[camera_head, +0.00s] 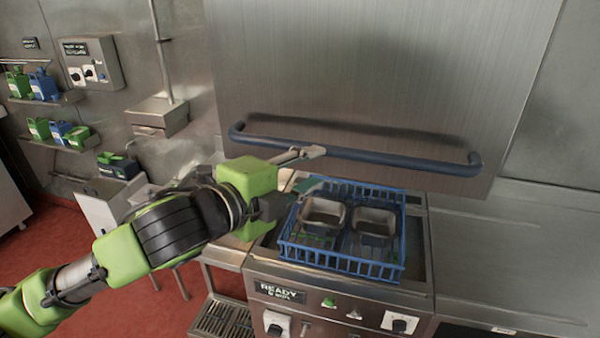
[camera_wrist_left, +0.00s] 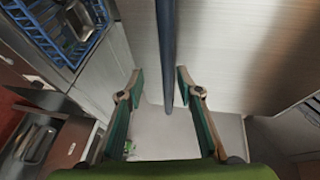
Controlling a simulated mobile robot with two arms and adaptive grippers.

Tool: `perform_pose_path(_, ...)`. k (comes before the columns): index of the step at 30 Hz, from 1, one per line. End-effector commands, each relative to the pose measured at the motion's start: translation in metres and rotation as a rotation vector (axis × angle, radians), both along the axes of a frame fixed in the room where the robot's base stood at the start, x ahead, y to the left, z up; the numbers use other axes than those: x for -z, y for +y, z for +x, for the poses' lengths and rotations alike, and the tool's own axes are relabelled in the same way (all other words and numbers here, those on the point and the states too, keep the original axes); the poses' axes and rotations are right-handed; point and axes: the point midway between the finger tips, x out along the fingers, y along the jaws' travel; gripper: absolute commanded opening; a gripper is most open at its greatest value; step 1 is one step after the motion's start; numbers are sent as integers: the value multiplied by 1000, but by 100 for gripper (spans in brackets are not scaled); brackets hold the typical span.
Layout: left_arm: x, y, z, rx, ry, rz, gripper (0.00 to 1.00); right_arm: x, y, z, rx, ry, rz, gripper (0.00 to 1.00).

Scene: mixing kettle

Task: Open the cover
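The cover is a large brushed-steel hood (camera_head: 370,70), raised above the machine in the head view. Its dark blue bar handle (camera_head: 400,160) runs across its lower edge. My left gripper (camera_head: 310,168) is open at the left part of the handle, one finger at bar height and the other lower. In the left wrist view the bar (camera_wrist_left: 167,50) runs between the two spread fingers (camera_wrist_left: 160,75), with a gap on each side. I cannot tell how deep it lies between them. My right gripper is in neither view.
Below the hood, a blue rack (camera_head: 345,264) holding metal pans (camera_head: 375,226) sits on the machine, above a control panel (camera_head: 280,292). A steel counter (camera_head: 510,250) is clear at right. Shelves with green and blue bottles (camera_head: 42,85) are on the left wall.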

Motion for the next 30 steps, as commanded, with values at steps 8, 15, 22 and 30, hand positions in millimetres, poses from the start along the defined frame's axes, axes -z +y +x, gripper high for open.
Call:
perform_pose_path(8,-4,18,-20,0,2,-1,33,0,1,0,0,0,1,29)
perform_pose_path(15,-5,18,-21,0,2,-1,33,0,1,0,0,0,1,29)
perform_pose_path(22,22,24,6,-48,65,-61,33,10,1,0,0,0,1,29)
perform_pose_path(30,165,74,104,-293,333,-305,33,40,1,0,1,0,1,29)
